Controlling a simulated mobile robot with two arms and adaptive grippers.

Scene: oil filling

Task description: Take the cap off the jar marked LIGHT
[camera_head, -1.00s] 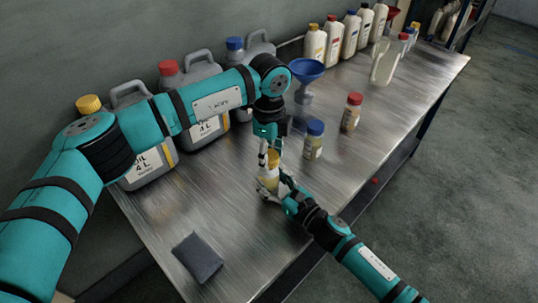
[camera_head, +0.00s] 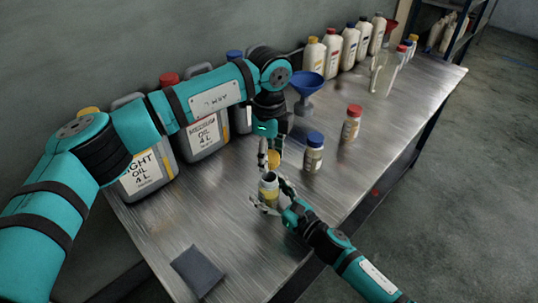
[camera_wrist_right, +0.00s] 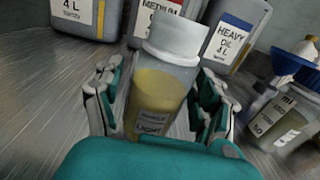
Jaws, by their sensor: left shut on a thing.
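The jar marked LIGHT (camera_head: 268,192) stands near the front edge of the bench, with a pale open neck and a yellow label band. It also shows in the right wrist view (camera_wrist_right: 156,95), with yellowish oil inside and no cap on its neck. My left gripper (camera_head: 269,158) is shut on the yellow cap (camera_head: 273,159), just above the jar and apart from it. My right gripper (camera_head: 269,196) has its fingers around the jar's body, one on each side; in the right wrist view (camera_wrist_right: 160,105) they are close against it.
A blue-capped jar (camera_head: 314,152) and a red-capped jar (camera_head: 351,124) stand to the right. Large oil cans (camera_head: 203,133) line the wall, beside a blue funnel (camera_head: 305,88). A dark cloth (camera_head: 197,271) lies at the near end. White bottles (camera_head: 332,52) stand at the back.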

